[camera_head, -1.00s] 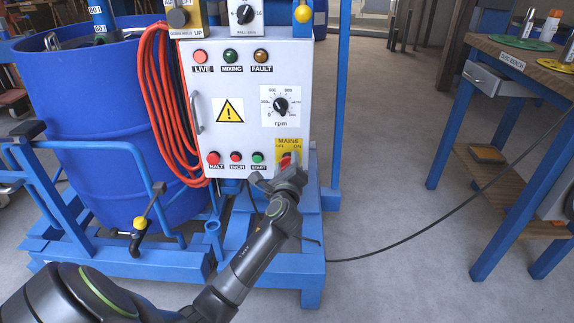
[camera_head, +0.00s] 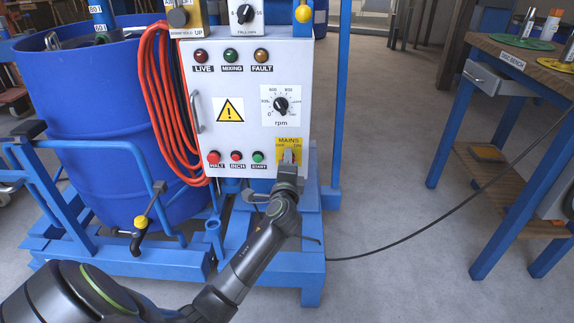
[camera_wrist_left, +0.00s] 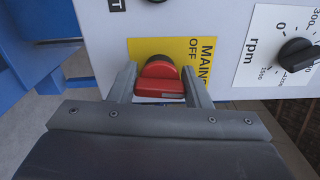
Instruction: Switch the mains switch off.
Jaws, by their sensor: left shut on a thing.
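The mains switch is a red rotary knob (camera_wrist_left: 159,78) on a yellow plate (camera_head: 289,142) marked MAINS, OFF and ON, at the lower right of the grey control panel. My left gripper (camera_head: 288,160) is at this plate and mostly hides the knob in the head view. In the left wrist view its two fingers (camera_wrist_left: 160,88) stand on either side of the red knob, shut on it. The LIVE lamp (camera_head: 201,56) at the panel's upper left is dark red. My right gripper is in neither view.
HALT (camera_head: 214,157), INCH (camera_head: 236,156) and START (camera_head: 257,156) buttons sit left of the switch, and the rpm dial (camera_head: 281,105) above it. An orange hose (camera_head: 160,110) hangs at the panel's left. A blue bench (camera_head: 470,130) stands at right, with open floor between.

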